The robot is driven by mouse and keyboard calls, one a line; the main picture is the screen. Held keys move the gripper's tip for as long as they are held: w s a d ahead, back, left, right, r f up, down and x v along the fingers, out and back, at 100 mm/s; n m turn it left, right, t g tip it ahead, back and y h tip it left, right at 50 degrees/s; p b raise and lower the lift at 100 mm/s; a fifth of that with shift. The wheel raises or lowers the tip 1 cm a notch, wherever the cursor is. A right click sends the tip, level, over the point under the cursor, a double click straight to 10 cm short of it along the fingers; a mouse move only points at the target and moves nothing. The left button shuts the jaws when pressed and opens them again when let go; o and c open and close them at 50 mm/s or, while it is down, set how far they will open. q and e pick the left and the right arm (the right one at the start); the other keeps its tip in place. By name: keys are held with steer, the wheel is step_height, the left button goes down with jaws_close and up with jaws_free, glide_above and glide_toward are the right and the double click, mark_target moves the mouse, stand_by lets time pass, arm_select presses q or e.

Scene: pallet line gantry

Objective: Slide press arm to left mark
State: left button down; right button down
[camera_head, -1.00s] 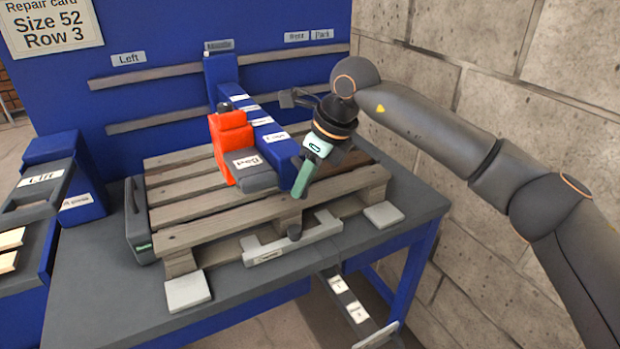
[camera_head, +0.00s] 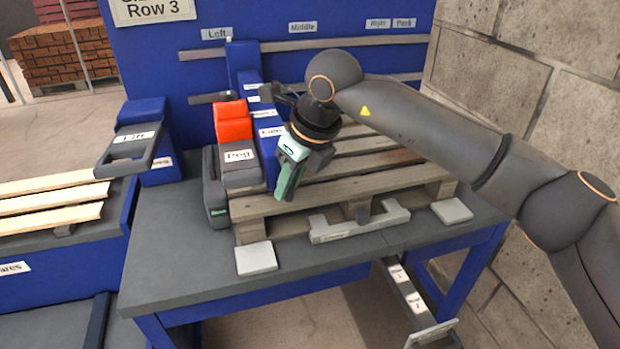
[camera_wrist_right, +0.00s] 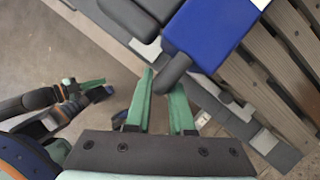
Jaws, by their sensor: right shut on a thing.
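The blue press arm (camera_head: 268,135) reaches out from the blue back panel over the left part of the pallet. Its back end is near the "Left" label (camera_head: 216,34). A red block and a grey press head (camera_head: 240,165) hang on its left side. My right gripper (camera_head: 288,182) is at the arm's front end. In the right wrist view its green fingers close around a dark handle (camera_wrist_right: 174,72) that sticks out of the blue end. My left gripper (camera_wrist_right: 92,88) shows small at the left of that view, apart from the press; its jaw state is unclear.
The wooden pallet (camera_head: 400,165) lies on the grey table (camera_head: 180,260). A dark upright case (camera_head: 214,195) stands close beside the press head at the pallet's left end. A brick wall bounds the right side.

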steer(key=shift+s+a+f, duration=0.2)
steer(key=shift+s+a, duration=0.05)
steer(key=c, duration=1)
jaws_free()
steer(key=shift+c, duration=0.2)
steer(key=shift+o, duration=1.2)
steer(key=shift+a, duration=0.1)
steer(key=shift+w, duration=0.1)
steer(key=shift+r, duration=0.15)
steer(key=v, duration=1.2)
steer(key=shift+r, duration=0.3)
